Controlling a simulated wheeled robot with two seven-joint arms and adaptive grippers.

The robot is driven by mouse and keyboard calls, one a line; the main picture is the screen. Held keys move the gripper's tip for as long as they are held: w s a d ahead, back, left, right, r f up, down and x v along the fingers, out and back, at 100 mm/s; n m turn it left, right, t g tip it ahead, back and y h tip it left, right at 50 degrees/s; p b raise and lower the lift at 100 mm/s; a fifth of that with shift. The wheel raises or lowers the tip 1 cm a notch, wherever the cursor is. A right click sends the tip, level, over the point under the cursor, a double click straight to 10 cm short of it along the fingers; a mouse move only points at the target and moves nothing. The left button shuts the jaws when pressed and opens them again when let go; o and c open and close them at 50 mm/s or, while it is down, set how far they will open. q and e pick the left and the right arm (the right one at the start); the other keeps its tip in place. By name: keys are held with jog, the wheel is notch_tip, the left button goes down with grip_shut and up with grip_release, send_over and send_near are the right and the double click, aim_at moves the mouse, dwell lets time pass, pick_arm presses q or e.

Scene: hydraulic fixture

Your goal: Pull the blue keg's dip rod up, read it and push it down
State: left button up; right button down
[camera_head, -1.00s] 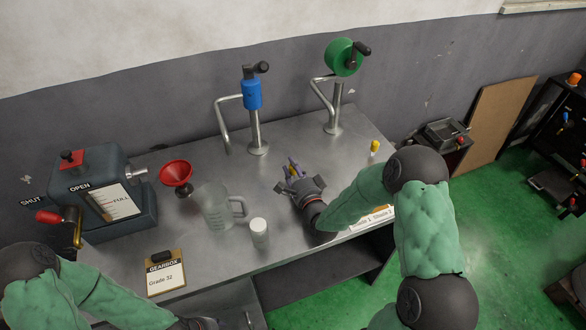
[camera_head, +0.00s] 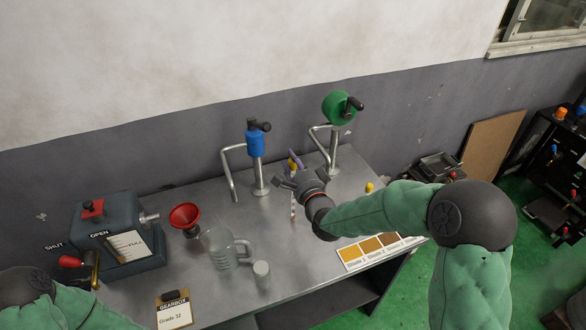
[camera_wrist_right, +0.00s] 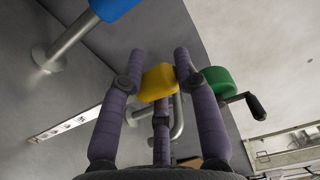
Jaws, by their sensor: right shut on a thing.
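The dip rod's yellow grip (camera_wrist_right: 157,82) is between the purple fingers of my right gripper (camera_wrist_right: 160,75) in the right wrist view. In the head view my right gripper (camera_head: 292,170) is shut on it above the bench, between the blue pump (camera_head: 255,143) and the green pump (camera_head: 339,108). A thin pale length of the dip rod (camera_head: 293,205) shows below the gripper, running down towards the bench top. Any marks or oil on it are too small to read. The keg is out of sight. My left gripper is out of view.
A second yellow cap (camera_head: 369,187) stands at the bench's right. A colour card (camera_head: 381,250) lies at the front edge. A jug (camera_head: 219,248), white pot (camera_head: 261,275), red funnel (camera_head: 184,215) and gearbox clipboard (camera_head: 174,312) are left of my right arm.

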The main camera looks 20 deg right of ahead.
jog(key=shift+r, duration=0.2)
jog(key=c, duration=0.8)
grip_release()
jog(key=shift+o, duration=0.2)
jog(key=shift+s, duration=0.1)
jog(key=s, duration=1.2)
jog(key=shift+a, duration=0.4)
jog(key=shift+w, duration=0.1)
